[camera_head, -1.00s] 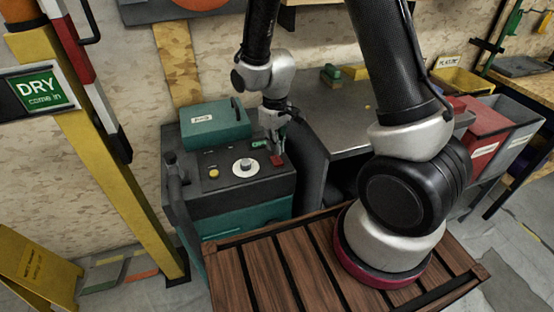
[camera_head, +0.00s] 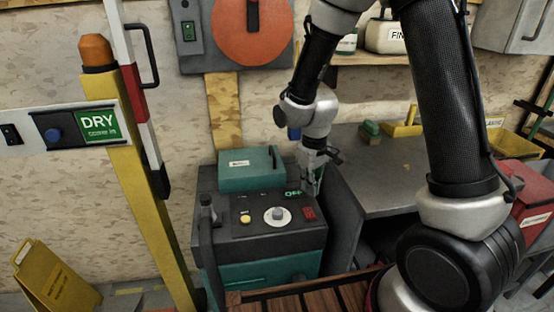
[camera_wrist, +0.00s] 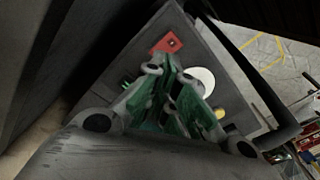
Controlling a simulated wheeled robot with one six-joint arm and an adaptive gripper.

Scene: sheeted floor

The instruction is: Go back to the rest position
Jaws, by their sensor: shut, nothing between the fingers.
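My gripper (camera_head: 313,188) hangs above the back right part of a grey control panel, by a green-lit "OFF" label (camera_head: 293,193). It also shows in the wrist view (camera_wrist: 172,62), with its green-lit fingers together and empty. A red switch (camera_head: 309,213) is on the panel just below the gripper; it also shows in the wrist view (camera_wrist: 168,43) beyond the fingertips. A white dial (camera_head: 277,214) and a yellow button (camera_head: 245,219) sit to its left. The gripper appears apart from the panel.
A teal box (camera_head: 252,169) stands at the panel's back, close to my gripper. A grey workbench (camera_head: 390,175) is on the right, with a shelf (camera_head: 370,59) above. A yellow post (camera_head: 150,210) stands on the left.

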